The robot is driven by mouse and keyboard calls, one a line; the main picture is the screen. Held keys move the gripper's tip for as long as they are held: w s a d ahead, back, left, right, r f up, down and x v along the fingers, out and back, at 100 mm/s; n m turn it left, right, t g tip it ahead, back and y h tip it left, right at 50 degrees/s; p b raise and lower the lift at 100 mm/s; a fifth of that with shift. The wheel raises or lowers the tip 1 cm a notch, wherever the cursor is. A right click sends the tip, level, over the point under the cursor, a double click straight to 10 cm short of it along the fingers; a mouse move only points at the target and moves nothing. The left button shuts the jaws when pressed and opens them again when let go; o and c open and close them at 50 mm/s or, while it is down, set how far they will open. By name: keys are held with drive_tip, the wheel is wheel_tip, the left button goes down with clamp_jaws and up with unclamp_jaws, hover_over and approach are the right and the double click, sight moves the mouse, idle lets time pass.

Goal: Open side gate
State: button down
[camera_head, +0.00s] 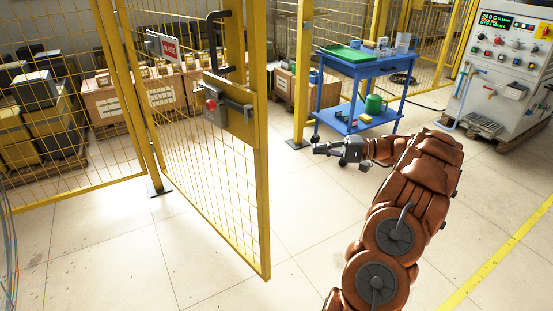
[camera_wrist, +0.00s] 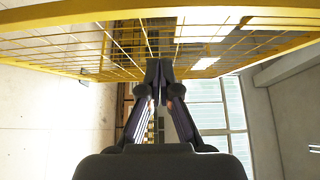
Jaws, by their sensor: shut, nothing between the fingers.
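The side gate (camera_head: 210,150) is a yellow mesh panel standing swung open, at an angle to the fence line, in the head view. It carries a latch box with a red part (camera_head: 213,108) and a dark handle (camera_head: 222,45). My gripper (camera_head: 318,149) is to the right of the gate's free edge, apart from it in the head view, pointing left. In the wrist view my gripper (camera_wrist: 160,68) has its fingertips together and empty, with yellow mesh (camera_wrist: 90,45) across the top of the picture. The latch is not clearly visible in the wrist view.
A blue cart (camera_head: 365,70) with a green can stands behind my gripper. A control cabinet (camera_head: 500,80) is at the upper right. Boxes (camera_head: 110,100) and crates stand behind the fence at left. The floor in front of the gate is clear.

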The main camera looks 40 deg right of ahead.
drive_tip(key=s+a+b+x, duration=0.1)
drive_tip(key=s+b+x, duration=0.1)
drive_tip(key=b+x, duration=1)
drive_tip(key=shift+a+f, duration=0.15)
drive_tip(key=shift+a, duration=0.15)
idle(1.0)
idle(0.3)
